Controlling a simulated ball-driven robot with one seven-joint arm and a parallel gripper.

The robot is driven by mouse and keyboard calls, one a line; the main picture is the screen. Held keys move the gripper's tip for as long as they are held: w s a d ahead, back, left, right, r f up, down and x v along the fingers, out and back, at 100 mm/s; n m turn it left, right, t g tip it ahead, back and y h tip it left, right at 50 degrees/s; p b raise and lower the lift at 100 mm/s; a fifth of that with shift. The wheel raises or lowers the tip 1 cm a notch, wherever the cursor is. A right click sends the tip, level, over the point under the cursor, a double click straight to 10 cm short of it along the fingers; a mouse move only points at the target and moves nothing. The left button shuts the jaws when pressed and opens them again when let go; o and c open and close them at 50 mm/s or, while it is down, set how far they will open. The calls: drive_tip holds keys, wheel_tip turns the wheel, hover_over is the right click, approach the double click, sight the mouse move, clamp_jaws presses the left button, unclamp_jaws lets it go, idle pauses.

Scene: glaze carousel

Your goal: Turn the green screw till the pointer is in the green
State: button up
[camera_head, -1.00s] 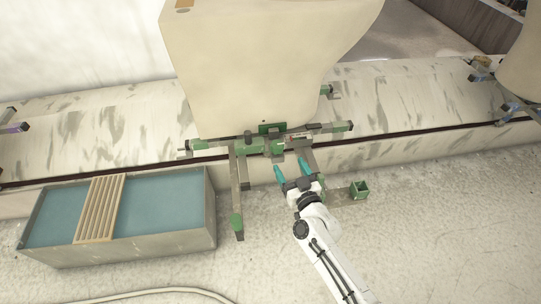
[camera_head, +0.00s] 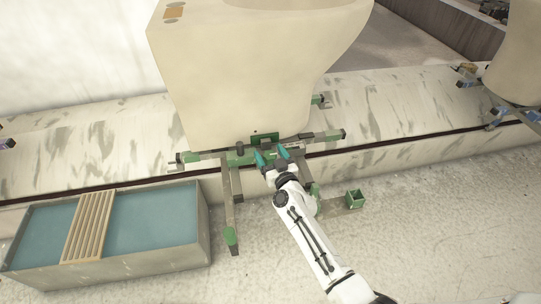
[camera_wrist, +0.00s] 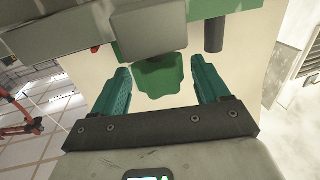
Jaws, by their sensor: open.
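In the wrist view a lobed green screw (camera_wrist: 159,76) hangs under a grey block (camera_wrist: 148,30), between the teal fingers of my gripper (camera_wrist: 160,82). Gaps show on both sides of the screw, so the fingers are apart from it. In the head view my open gripper (camera_head: 271,157) is at the front of the green and grey clamp frame (camera_head: 325,136), below the green plate (camera_head: 265,138). The screw is hidden there behind the fingers. I cannot make out the pointer or its green zone in either view.
A large cream ceramic body (camera_head: 240,75) stands behind the clamp frame on a stained ledge (camera_head: 400,105). A trough of blue liquid (camera_head: 150,220) with a slatted wooden board (camera_head: 90,225) is at the left.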

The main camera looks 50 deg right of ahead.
drive_tip(key=c, duration=0.9)
drive_tip(key=shift+c, duration=0.2)
drive_tip(key=shift+r+h+p, duration=0.25)
drive_tip(key=shift+h+p, duration=0.15)
drive_tip(key=shift+p, duration=0.65)
